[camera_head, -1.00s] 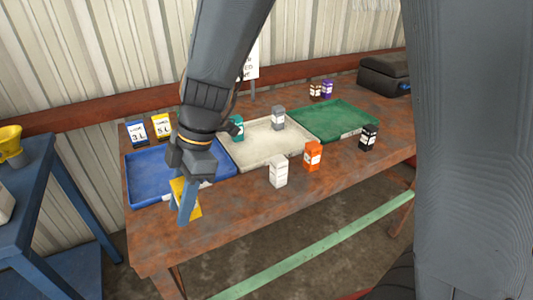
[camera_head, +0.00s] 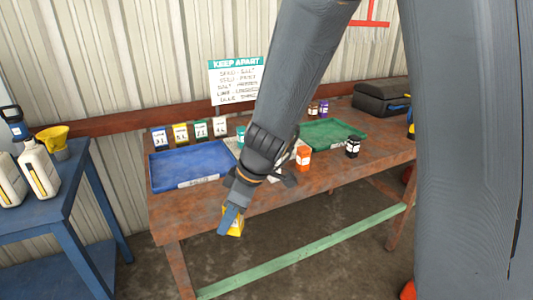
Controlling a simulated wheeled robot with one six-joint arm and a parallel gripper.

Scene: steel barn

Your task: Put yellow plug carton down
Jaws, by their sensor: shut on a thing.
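The yellow plug carton (camera_head: 236,225) is held in my gripper (camera_head: 231,218), near the front edge of the rusty-brown table (camera_head: 290,198). It is partly hidden behind a finger, and I cannot tell its height above the table. The blue tray (camera_head: 160,174) lies to the left behind my gripper and looks empty. My arm hides most of the pale tray. The green tray (camera_head: 338,128) lies further right.
Several labelled cards (camera_head: 181,135) stand behind the blue tray. A keep-apart sign (camera_head: 237,78) stands at the back. A blue side table (camera_head: 45,200) with white jugs (camera_head: 40,168) is at the left.

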